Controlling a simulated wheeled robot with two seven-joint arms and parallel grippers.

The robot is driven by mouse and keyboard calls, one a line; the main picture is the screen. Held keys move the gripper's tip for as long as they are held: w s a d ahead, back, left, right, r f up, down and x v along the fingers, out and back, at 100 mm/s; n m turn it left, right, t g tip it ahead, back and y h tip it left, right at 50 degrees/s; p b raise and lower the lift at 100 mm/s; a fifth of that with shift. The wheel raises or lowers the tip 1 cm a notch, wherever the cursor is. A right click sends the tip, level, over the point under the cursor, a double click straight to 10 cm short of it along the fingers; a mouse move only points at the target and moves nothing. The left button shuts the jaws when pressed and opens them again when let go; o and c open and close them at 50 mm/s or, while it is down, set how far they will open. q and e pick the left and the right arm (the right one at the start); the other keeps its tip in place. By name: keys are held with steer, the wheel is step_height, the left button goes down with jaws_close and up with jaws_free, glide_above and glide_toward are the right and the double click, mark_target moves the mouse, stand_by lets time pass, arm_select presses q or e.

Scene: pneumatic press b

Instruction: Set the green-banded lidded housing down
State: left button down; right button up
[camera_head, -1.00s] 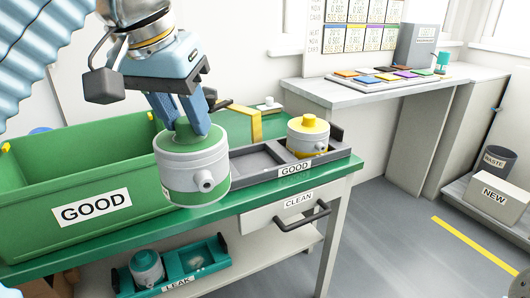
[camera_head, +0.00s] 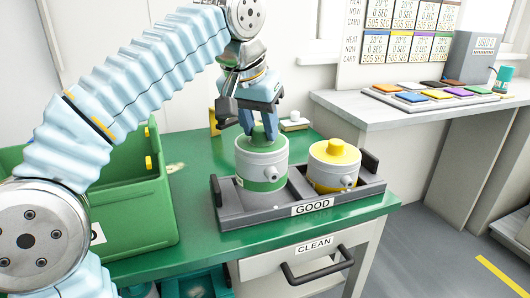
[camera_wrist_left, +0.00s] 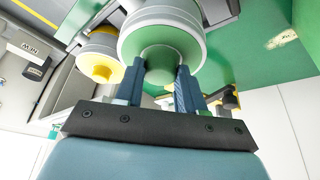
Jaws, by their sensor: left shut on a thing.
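The green-banded lidded housing (camera_head: 261,165) is a grey cylinder with a green band, a green lid and a side port. It is upright at the left compartment of the dark GOOD tray (camera_head: 290,215); whether its base touches the tray floor I cannot tell. My left gripper (camera_head: 262,132) comes from above and is shut on the knob of its green lid. In the left wrist view the two fingers (camera_wrist_left: 161,88) flank the green knob of the housing (camera_wrist_left: 161,40). A yellow-lidded housing (camera_head: 334,168) sits in the tray's right compartment, also in the left wrist view (camera_wrist_left: 100,60). My right gripper is not in view.
A green GOOD bin (camera_head: 120,205) stands left of the tray on the green bench (camera_head: 195,160). A drawer marked CLEAN (camera_head: 310,262) is under the bench's front edge. A side counter (camera_head: 400,110) with coloured cards is at the back right.

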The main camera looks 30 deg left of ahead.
mark_target(262, 127)
arm_select(q)
steer(key=shift+w+a+f, duration=0.15)
steer(key=shift+w+f, duration=0.8)
steer(key=shift+f, duration=0.25)
steer(key=shift+s+b+x, duration=0.2)
steer(key=shift+b+x, duration=0.15)
steer(key=shift+x, duration=0.55)
steer(key=shift+s+b+x, duration=0.2)
steer(key=shift+b+x, duration=0.1)
steer(key=shift+x, duration=0.6)
steer(key=shift+f, duration=0.35)
steer(key=c, duration=0.7)
jaws_free()
